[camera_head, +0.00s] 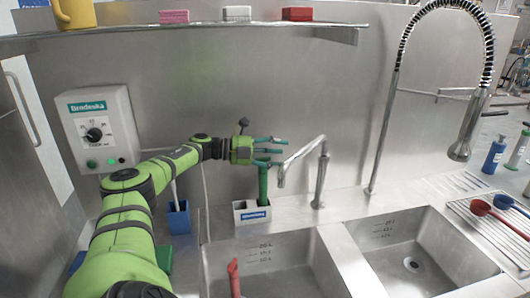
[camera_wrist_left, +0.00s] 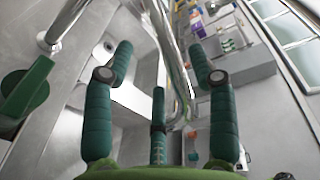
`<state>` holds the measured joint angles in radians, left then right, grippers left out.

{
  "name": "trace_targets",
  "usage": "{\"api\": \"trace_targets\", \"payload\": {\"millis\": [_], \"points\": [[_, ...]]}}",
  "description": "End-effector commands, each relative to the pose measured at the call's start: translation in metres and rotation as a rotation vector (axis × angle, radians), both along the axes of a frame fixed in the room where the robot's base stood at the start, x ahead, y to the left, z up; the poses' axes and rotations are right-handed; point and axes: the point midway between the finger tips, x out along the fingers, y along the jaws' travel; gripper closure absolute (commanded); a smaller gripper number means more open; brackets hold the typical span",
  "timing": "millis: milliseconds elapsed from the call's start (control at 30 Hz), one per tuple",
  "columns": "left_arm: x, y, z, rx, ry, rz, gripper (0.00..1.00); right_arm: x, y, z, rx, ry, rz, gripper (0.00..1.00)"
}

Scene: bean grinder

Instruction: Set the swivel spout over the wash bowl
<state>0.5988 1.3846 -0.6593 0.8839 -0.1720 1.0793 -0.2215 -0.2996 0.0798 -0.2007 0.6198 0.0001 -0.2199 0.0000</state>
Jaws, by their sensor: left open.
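The chrome swivel spout (camera_head: 303,153) stands on its post (camera_head: 321,180) behind the two sink bowls. Its arm points left and its downturned outlet is near the back of the left bowl (camera_head: 215,265). The right bowl (camera_head: 415,250) has a drain. Which one is the wash bowl cannot be told. My left gripper (camera_head: 281,151) is open just left of the spout, with its fingers pointing right toward it. In the left wrist view a chrome tube (camera_wrist_left: 172,50) passes between the spread green fingers (camera_wrist_left: 160,75); contact cannot be told. My right gripper is not in view.
A white caddy (camera_head: 252,216) with a green-handled item (camera_head: 263,183) stands below my left gripper. A red object (camera_head: 233,275) is in the left bowl. A tall spring tap (camera_head: 385,120) rises behind. A shelf (camera_head: 190,28) runs above.

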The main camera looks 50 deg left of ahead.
Motion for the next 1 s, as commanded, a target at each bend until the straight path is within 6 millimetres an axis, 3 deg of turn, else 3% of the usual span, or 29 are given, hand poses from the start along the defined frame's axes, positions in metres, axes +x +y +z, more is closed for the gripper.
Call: {"api": "trace_targets", "payload": {"millis": [100,300,1000], "points": [[-0.018,0.010,0.002,0.003,0.005,0.000,0.42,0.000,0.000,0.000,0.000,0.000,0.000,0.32],[-0.034,0.019,0.005,0.003,0.001,-0.003,0.42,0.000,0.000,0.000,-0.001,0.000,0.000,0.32],[-0.038,0.020,0.007,0.000,-0.001,-0.003,0.42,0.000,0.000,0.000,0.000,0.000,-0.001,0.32]]}}
